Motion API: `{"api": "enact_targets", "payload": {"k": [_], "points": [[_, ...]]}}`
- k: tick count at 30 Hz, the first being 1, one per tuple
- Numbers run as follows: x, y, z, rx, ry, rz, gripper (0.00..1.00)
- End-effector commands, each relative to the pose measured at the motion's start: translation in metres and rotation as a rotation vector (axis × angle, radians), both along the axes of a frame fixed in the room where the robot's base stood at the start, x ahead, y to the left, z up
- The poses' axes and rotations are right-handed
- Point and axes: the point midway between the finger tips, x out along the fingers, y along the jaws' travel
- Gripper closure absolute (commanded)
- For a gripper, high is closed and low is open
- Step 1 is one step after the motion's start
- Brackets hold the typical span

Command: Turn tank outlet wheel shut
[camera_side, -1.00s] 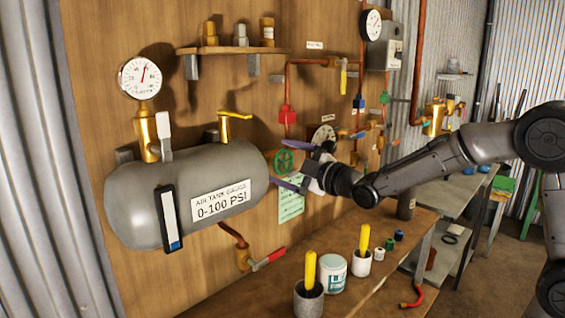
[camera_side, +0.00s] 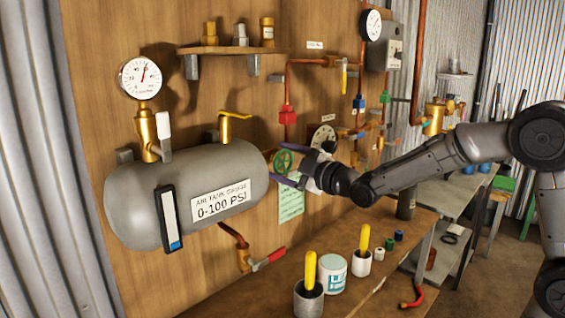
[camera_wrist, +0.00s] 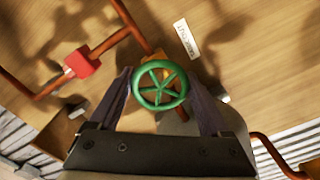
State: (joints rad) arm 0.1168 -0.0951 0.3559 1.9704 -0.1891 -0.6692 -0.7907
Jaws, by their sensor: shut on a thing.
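The green spoked outlet wheel (camera_side: 284,161) sits at the right end of the grey air tank (camera_side: 140,205), in front of the wooden wall. My gripper (camera_side: 287,164) reaches it from the right, one finger above and one below. In the wrist view the wheel (camera_wrist: 160,86) lies between the two dark purple fingers of my gripper (camera_wrist: 161,92), at its rim. The jaws are shut on the wheel. Its brass stem (camera_wrist: 153,62) shows partly behind it.
A red fitting (camera_side: 287,115) on copper pipe is above the wheel. A red-handled valve (camera_side: 268,259) hangs below the tank. The bench (camera_side: 385,235) below holds cups, a white tub (camera_side: 332,273) and small caps.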

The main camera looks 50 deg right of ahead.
Motion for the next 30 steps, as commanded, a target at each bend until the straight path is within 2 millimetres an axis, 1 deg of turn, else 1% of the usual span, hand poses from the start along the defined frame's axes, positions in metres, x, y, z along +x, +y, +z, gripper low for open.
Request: {"api": "enact_targets", "payload": {"k": [9,12,16,23,24,27,30], "points": [[-0.0003,0.0001,-0.0004,0.289,0.001,-0.001,0.74],[-0.0003,0.0001,-0.0003,0.347,0.001,-0.001,0.74],[-0.0003,0.0002,-0.0002,0.377,0.001,-0.001,0.74],[-0.0004,0.0002,-0.0002,0.377,0.001,-0.001,0.74],[-0.0004,0.0002,-0.0004,0.377,0.001,-0.001,0.17],[-0.0003,0.0002,-0.0002,0.376,0.001,-0.001,0.0],[-0.0003,0.0002,-0.0002,0.376,0.001,-0.001,0.0]]}}
